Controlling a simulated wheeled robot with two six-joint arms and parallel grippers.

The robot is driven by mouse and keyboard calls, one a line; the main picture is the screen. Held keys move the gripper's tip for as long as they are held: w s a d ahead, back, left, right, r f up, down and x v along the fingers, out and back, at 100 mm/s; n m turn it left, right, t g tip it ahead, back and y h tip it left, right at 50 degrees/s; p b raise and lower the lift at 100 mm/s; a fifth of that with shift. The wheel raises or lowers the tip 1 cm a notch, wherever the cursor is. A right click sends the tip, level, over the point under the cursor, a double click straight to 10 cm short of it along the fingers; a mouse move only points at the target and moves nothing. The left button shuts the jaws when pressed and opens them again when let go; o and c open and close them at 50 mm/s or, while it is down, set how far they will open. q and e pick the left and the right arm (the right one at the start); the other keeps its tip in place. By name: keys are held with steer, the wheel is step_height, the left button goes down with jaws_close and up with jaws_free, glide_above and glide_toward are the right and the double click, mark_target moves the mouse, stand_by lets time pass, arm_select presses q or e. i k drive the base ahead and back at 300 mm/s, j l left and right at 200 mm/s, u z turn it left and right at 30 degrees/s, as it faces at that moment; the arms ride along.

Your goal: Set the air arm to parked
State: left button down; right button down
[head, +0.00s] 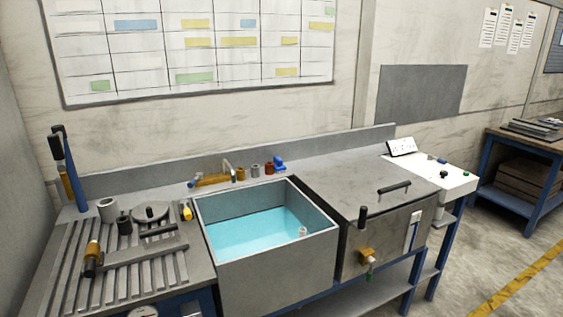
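No part is marked as the air arm, and I cannot tell for sure which one it is. A tall blue arm (73,174) with black ends stands nearly upright at the back left of the bench, beside a brass-coloured part. A brass fitting (212,180) with a blue end and a grey spout lies along the back of the water tank (253,263). A black-handled brass valve (366,256) sits on the front of the grey lidded box (360,190). Neither of my grippers is in view.
The slotted plate (62,280) at left holds grey cylinders, a round clamp (151,215) and a brass-and-black tool (92,258). The open tank holds blue water and a small white piece. Open floor lies further right.

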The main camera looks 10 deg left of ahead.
mark_target(55, 140)
steer(key=u, duration=1.55)
steer(key=l, duration=0.1)
steer(key=i, duration=0.05)
